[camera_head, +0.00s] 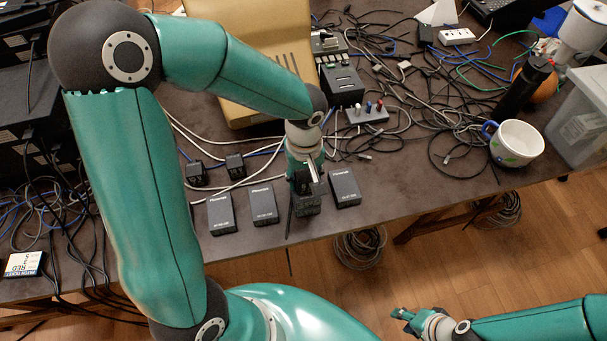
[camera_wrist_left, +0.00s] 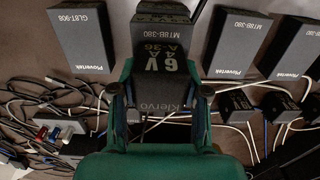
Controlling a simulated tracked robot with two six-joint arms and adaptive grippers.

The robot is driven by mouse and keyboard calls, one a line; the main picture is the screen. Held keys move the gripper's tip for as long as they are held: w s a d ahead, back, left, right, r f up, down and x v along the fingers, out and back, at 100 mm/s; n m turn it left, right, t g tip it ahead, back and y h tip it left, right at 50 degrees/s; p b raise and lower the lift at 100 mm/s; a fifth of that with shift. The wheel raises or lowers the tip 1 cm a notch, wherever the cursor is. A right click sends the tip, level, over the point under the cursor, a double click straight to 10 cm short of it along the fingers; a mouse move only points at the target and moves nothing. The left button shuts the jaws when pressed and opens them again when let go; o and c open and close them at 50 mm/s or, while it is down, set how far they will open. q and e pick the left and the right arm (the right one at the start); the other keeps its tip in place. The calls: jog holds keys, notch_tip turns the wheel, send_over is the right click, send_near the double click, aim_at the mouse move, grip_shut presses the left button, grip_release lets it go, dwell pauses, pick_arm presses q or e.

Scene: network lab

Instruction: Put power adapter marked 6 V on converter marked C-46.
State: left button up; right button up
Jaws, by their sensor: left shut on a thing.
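A dark power adapter (camera_wrist_left: 160,85) marked 6 V, 4 A, A-36 and Klervo is gripped between the fingers of my left gripper (camera_wrist_left: 160,92). In the head view, my left gripper (camera_head: 305,177) points down near the table's front edge. I cannot tell whether adapter and box touch. My right gripper (camera_head: 404,319) is beyond the table's front edge, too small to judge.
Two small black adapters (camera_head: 196,173) (camera_head: 235,166) lie behind the row. Cables, a beige case (camera_head: 235,75) and a white mug (camera_head: 517,143) occupy the table.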

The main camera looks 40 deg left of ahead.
aim_at(304, 172)
pick_arm(q)
jog(key=shift+f, duration=0.15)
jog(key=o, duration=1.3)
jog(key=shift+c, duration=0.2)
notch_tip(304, 172, up, 12)
jog(key=shift+f+p, duration=0.15)
jog(key=shift+p, duration=0.25)
jog(key=shift+r, duration=0.35)
